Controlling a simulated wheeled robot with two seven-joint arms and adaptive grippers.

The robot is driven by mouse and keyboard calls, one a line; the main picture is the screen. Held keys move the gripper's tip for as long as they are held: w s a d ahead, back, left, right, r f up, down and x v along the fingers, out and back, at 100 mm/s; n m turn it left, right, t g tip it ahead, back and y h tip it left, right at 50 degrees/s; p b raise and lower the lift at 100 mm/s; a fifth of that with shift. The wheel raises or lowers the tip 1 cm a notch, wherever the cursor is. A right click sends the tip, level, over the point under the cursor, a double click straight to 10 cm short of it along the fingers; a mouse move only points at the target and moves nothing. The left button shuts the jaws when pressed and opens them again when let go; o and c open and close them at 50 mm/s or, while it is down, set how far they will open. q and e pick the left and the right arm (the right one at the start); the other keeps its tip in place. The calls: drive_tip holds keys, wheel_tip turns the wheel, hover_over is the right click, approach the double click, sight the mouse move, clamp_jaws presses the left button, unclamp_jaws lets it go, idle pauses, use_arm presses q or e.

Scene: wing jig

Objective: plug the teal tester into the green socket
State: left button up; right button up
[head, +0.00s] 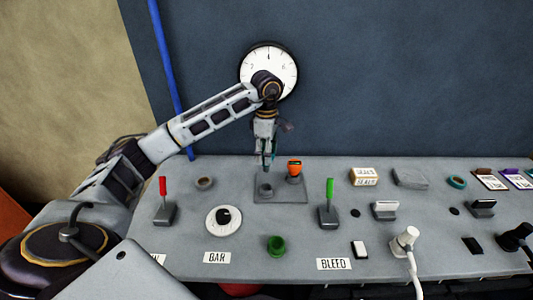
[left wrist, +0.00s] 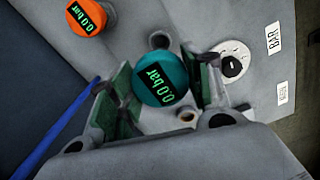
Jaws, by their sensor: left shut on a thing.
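The teal tester (left wrist: 162,78) sits between the fingers of my left gripper (left wrist: 165,92), its round display reading 0.0 bar. In the head view my left gripper (head: 268,158) is shut on it above the panel's double holder; the tester is mostly hidden there, with only a thin teal strip showing. A grey holder (head: 266,190) below the gripper looks empty. The green socket (head: 276,245) is a short open ring at the panel's front, nearer to me than the gripper. It does not show in the left wrist view. My right gripper is not in view.
An orange tester (head: 294,169) stands close right of my gripper. A red lever (head: 163,202), a dial (head: 224,220) and a green lever (head: 329,205) stand around the socket. A white plug (head: 405,240) with a cable is further right. The wall gauge (head: 284,66) is behind my arm.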

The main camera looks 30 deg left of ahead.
use_arm(q)
drive_tip(key=shift+r+p, duration=0.4)
drive_tip(key=shift+r, duration=0.35)
drive_tip(key=shift+r, duration=0.15)
